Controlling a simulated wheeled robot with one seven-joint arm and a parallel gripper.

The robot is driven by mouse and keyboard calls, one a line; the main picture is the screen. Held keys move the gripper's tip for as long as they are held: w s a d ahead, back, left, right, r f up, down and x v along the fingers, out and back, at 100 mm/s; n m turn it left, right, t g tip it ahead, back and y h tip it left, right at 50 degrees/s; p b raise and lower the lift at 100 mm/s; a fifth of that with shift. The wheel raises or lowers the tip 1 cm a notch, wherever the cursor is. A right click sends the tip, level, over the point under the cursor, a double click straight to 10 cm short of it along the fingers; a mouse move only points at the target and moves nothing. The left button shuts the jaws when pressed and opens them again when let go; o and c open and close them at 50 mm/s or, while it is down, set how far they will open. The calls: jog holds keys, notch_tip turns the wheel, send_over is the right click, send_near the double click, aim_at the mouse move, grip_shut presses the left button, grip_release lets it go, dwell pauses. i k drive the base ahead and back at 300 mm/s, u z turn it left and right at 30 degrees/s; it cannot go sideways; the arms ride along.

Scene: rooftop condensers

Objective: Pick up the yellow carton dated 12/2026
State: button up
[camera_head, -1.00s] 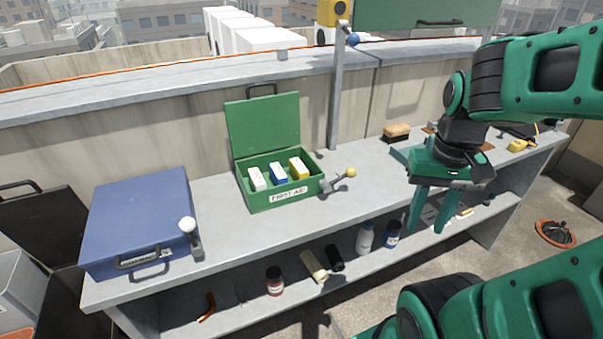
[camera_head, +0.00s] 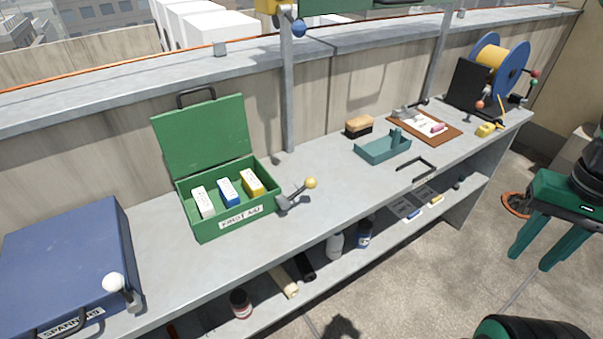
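A green first aid box (camera_head: 236,226) stands open on the grey bench, its lid raised at the back. Inside, from left to right, are a white carton (camera_head: 203,202), a blue and white carton (camera_head: 229,193) and a yellow carton (camera_head: 252,182) with a pale top. Any dates on the cartons are too small to read. My gripper (camera_head: 534,258) is at the right edge, well away from the box and out beyond the bench. Its two green fingers point down, spread apart with nothing between them.
A lever with a yellow knob (camera_head: 310,183) stands just right of the box. A blue case (camera_head: 68,262) lies at left with a white-knobbed lever (camera_head: 113,283). A post (camera_head: 287,95) rises behind. A teal tray (camera_head: 383,151), brush (camera_head: 359,125) and cable reel (camera_head: 499,65) are farther right.

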aim_at(251, 185)
jog(key=z, duration=1.05)
jog(key=k, duration=2)
jog(key=u, duration=0.45)
jog(key=i, duration=1.5)
